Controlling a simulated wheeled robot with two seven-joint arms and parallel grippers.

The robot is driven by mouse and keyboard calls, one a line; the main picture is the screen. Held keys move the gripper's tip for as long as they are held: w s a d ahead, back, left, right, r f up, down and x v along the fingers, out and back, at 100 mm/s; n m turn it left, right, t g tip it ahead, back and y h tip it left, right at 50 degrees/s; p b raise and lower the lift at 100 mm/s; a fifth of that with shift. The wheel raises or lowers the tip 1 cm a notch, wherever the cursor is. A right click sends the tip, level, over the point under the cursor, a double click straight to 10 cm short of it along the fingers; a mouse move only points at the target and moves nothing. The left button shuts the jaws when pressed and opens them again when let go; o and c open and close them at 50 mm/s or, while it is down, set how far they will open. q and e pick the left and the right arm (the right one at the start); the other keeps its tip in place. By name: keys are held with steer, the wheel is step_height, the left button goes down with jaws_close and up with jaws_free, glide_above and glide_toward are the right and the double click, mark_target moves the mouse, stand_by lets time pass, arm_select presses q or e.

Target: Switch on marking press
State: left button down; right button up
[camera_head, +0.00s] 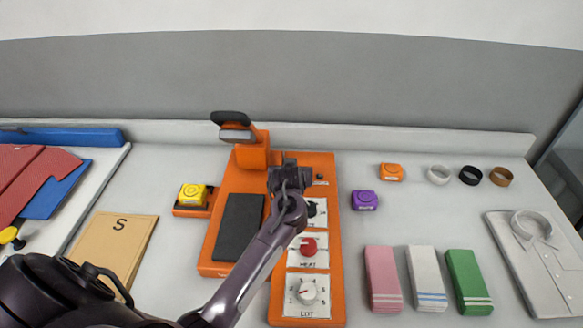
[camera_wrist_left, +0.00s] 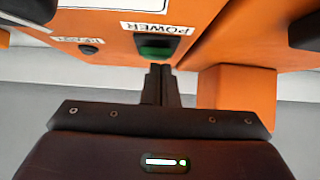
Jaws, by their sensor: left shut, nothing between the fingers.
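The orange marking press (camera_head: 262,137) stands in the middle of the counter, with its dark pad (camera_head: 238,228) and a control panel (camera_head: 302,275) with knobs. In the left wrist view a green power switch (camera_wrist_left: 157,49) sits under a POWER label. My left gripper (camera_head: 289,162) is over the top of the panel, shut and empty. In the left wrist view its fingertips (camera_wrist_left: 160,70) point at the switch and lie close to it; I cannot tell whether they touch. In the head view the gripper hides the switch. My right gripper is not in view.
A small dark lamp (camera_wrist_left: 89,49) sits beside the switch. Left of the press are a yellow block (camera_head: 193,194) and an S envelope (camera_head: 113,245). Right are a purple block (camera_head: 364,201), folded cloths (camera_head: 426,278) and a shirt (camera_head: 537,268).

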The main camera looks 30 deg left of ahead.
arm_select(q)
steer(key=shift+b, duration=0.3)
steer(key=shift+s, duration=0.1)
steer(key=shift+s+d+p, duration=0.3)
steer(key=shift+s+p, duration=0.2)
steer(key=shift+p, duration=0.2)
steer(key=shift+s+d+f, duration=0.1)
steer(key=shift+s, duration=0.05)
